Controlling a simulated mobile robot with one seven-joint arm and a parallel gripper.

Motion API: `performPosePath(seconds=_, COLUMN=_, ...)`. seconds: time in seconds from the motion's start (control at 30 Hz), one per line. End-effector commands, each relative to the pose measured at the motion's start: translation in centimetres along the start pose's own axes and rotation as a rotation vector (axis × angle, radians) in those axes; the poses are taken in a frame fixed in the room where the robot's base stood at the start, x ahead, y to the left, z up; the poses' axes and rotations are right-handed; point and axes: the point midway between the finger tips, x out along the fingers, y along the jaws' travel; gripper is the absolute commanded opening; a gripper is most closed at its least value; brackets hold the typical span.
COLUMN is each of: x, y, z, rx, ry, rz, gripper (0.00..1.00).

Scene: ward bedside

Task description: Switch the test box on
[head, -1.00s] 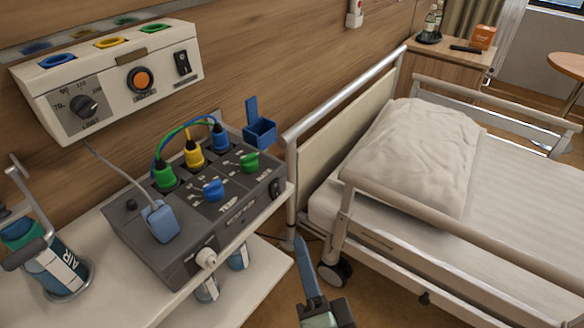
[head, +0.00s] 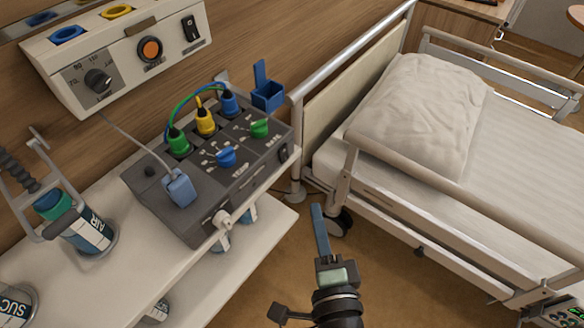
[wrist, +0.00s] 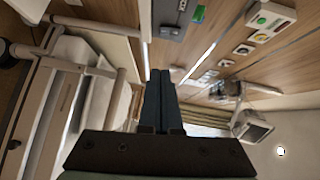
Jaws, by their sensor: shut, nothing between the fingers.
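The test box (head: 205,205) is a dark grey box with a sloping top on the white shelf at the left. Green, yellow and blue plugs stand in its back row. A blue knob (head: 226,156) and a green knob (head: 260,128) sit on its top. A small black switch (head: 283,153) is on its right end face. My gripper (head: 317,208) is in front of the box's right end, apart from it, over the gap beside the bed. Its blue-grey fingers are shut and empty. In the wrist view my gripper (wrist: 160,73) also shows shut, touching nothing.
A pale blue plug (head: 179,187) with a grey cable sits on the box's left. The white shelf (head: 110,205) also bears an AIR canister (head: 88,232). A wall unit (head: 120,60) hangs above. The bed rail (head: 350,60) and bed (head: 440,160) stand close at the right.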

Motion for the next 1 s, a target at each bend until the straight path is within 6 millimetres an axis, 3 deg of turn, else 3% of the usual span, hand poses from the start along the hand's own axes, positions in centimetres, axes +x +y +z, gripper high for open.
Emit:
performPosePath(seconds=0.5, x=9.2, y=-0.4, z=0.6, rx=-0.001, ry=-0.004, rz=-0.001, gripper=0.0)
performPosePath(seconds=0.73, x=11.0, y=-0.2, z=2.5, rx=0.0, ry=-0.001, rz=0.0, gripper=0.0)
performPosePath(seconds=1.0, x=11.4, y=-0.1, z=2.9, rx=0.0, ry=0.0, rz=0.0, gripper=0.0)
